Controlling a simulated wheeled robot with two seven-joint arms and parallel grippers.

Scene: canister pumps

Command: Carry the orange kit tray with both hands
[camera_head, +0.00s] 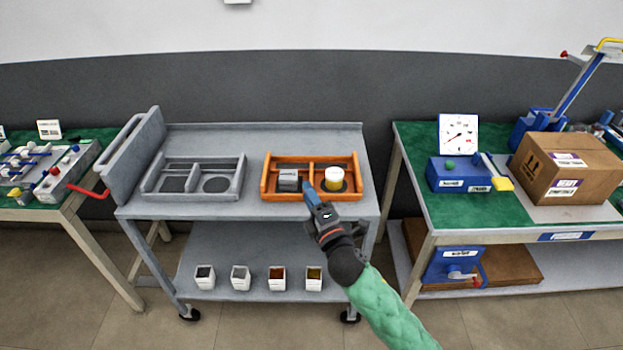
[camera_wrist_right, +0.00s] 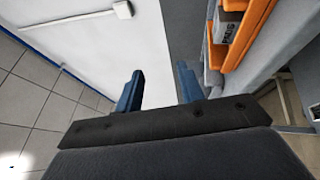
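The orange kit tray (camera_head: 275,196) sits at the right end of the top of a grey cart. It holds a grey block (camera_head: 288,183) in its left part and a round yellow piece with a white top (camera_head: 334,179) in its right part. My right gripper (camera_head: 309,187) appears over the tray's front middle in the head view, hiding part of its front wall. In the right wrist view its two blue fingers (camera_wrist_right: 158,80) are apart with nothing between them. The tray (camera_wrist_right: 212,58) shows there to the right of the fingers. My left gripper is not in view.
A grey tray (camera_head: 150,190) sits left on the cart's top (camera_head: 250,212). Several small containers stand on the lower shelf (camera_head: 225,240). A green-topped bench (camera_head: 440,205) at right carries a dial gauge (camera_head: 458,134) and a cardboard box (camera_head: 565,172). Another bench (camera_head: 75,195) stands left.

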